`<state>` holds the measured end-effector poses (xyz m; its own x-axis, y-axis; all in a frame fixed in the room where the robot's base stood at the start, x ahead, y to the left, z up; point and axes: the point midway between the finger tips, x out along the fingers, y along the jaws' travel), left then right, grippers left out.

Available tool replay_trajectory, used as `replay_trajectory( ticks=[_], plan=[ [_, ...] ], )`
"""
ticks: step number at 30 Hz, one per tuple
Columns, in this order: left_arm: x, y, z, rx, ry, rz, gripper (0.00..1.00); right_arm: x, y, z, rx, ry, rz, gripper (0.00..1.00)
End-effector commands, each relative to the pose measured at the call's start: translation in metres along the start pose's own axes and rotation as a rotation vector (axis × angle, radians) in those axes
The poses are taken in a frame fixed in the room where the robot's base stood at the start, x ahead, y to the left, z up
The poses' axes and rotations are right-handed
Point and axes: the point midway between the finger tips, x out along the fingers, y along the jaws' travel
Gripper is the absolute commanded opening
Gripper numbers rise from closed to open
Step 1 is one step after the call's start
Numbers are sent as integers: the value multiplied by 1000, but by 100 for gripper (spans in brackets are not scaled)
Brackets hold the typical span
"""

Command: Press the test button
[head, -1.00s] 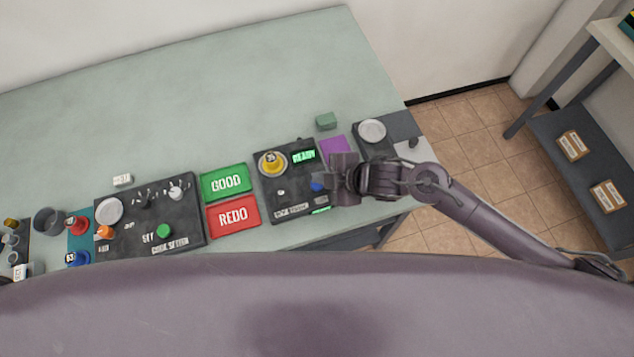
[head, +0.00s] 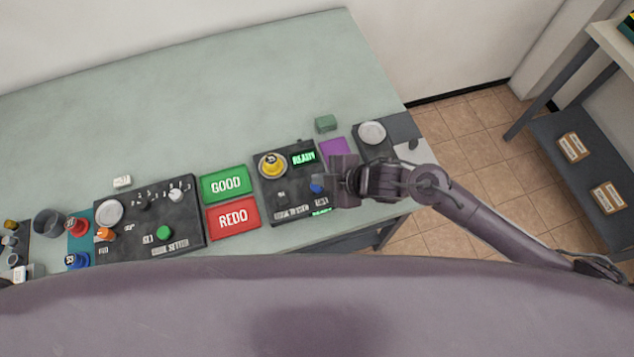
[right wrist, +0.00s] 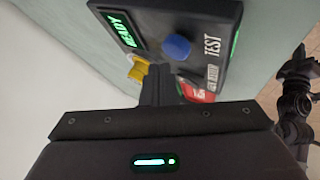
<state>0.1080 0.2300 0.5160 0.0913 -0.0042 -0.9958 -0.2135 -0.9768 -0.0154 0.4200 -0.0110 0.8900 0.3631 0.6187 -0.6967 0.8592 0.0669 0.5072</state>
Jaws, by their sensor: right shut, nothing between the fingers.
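The test button is a blue round knob (head: 317,188) on the right part of a dark test station (head: 290,208). In the right wrist view the blue button (right wrist: 177,47) stands beside the word TEST. The station's screen (head: 303,157) glows green and reads READY. A yellow piece (head: 271,162) sits in a round holder on the station. My right gripper (head: 338,182) is just right of the blue button, over the station's right edge. Its shut fingers (right wrist: 158,82) are empty and appear apart from the button. My left gripper is out of view.
A green GOOD tray (head: 226,185) and a red REDO tray (head: 233,218) lie left of the station. A dark code setter panel (head: 150,222) is further left. A purple pad (head: 334,148) and a small green block (head: 325,123) are close by. The back of the table is clear.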

Motion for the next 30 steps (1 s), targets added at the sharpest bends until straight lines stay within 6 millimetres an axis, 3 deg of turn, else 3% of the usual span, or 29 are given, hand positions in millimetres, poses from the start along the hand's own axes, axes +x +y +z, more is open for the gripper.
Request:
replay_trajectory(
  ticks=[30],
  plan=[
    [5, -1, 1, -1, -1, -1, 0, 6, -4, 4, 1, 0, 0, 0]
  ],
)
